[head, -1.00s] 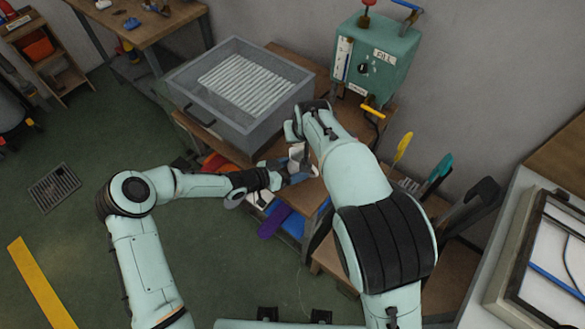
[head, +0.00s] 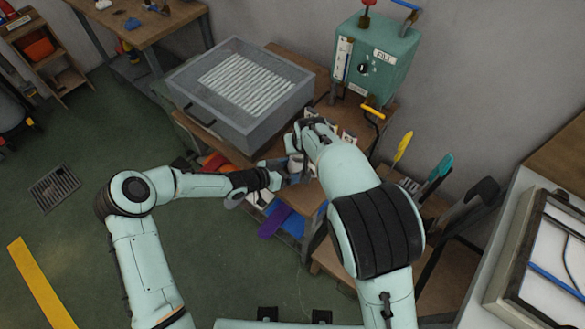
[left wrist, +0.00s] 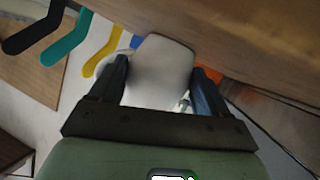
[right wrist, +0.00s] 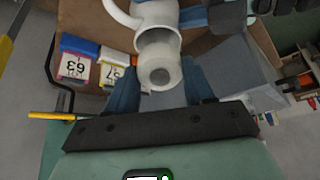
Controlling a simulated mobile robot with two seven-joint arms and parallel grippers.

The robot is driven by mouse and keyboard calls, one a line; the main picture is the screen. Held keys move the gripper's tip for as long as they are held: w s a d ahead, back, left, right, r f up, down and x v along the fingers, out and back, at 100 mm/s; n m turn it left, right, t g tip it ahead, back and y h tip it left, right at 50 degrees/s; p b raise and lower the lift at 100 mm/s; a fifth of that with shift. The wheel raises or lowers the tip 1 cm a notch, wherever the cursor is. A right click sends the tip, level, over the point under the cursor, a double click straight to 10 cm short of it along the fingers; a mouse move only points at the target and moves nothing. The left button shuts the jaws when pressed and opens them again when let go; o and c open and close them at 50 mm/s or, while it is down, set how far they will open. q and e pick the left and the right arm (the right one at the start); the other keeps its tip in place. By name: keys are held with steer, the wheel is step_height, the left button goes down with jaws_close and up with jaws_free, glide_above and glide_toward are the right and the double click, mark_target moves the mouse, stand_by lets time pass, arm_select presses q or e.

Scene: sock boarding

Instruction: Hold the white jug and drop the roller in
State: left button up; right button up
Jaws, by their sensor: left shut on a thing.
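The white jug (head: 294,165) stands out past my left gripper (head: 279,179) in the head view. In the left wrist view my left gripper is shut on the jug (left wrist: 160,68), with a finger on each side. The right wrist view shows the jug's handle (right wrist: 122,14) and open mouth. My right gripper (right wrist: 162,88) is close to that mouth, with the pale, hollow roller (right wrist: 160,72) between its fingers. The roller's far end overlaps the jug's mouth; how far in it sits I cannot tell. My right arm hides the right fingertips in the head view.
A grey tray (head: 187,85) with white rods stands on the bench behind. A green FILL box (head: 376,57) with a yellow lever is at the back. Numbered boxes (right wrist: 78,60) sit near my right gripper. Yellow, teal and black sock forms (head: 402,147) stand at the right.

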steer(key=o, duration=0.5)
steer(key=shift+r, duration=0.1)
steer(key=v, duration=1.2)
arm_select(q)
steer(key=o, duration=1.2)
